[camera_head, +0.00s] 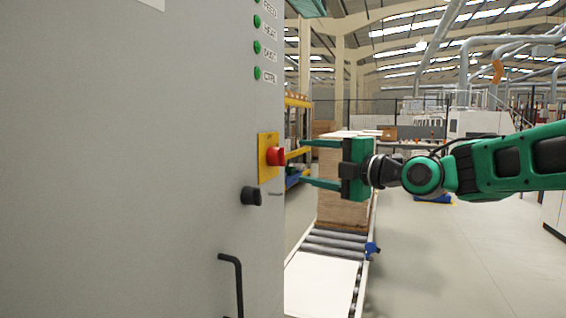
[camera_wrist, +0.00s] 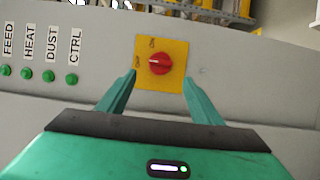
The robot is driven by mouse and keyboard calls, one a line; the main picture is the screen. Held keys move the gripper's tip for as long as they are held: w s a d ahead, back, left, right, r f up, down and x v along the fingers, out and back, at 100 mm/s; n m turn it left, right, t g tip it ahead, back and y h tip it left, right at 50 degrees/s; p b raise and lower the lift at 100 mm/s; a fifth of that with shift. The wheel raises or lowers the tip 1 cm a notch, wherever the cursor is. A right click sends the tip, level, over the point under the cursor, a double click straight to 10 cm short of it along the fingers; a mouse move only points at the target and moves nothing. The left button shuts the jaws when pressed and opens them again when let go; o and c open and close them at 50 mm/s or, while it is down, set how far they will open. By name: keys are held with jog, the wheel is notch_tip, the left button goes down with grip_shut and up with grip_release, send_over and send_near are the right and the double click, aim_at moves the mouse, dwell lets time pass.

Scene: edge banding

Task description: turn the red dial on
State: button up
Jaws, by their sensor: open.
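The red dial (camera_head: 275,156) sits on a yellow plate (camera_head: 264,170) on the side of the grey cabinet. In the wrist view the dial (camera_wrist: 159,63) is centred on its yellow plate, which has labels at the top and left edges. The dial's handle lies roughly sideways in that view, with a pale mark toward its left. My gripper (camera_head: 312,163) is open, with its two green fingers pointing at the panel, one above and one below the dial's height. In the wrist view the fingers (camera_wrist: 158,85) stand apart to either side of the dial, with nothing between them.
Several green lamps labelled FEED, HEAT, DUST and CTRL (camera_head: 257,74) run along the panel. A black knob (camera_head: 251,196) and a black handle (camera_head: 238,280) stick out below. A roller conveyor (camera_head: 330,245) with stacked boards (camera_head: 340,205) stands behind my gripper.

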aim_at(281, 158)
jog(key=x, duration=1)
jog(key=shift+w, duration=0.1)
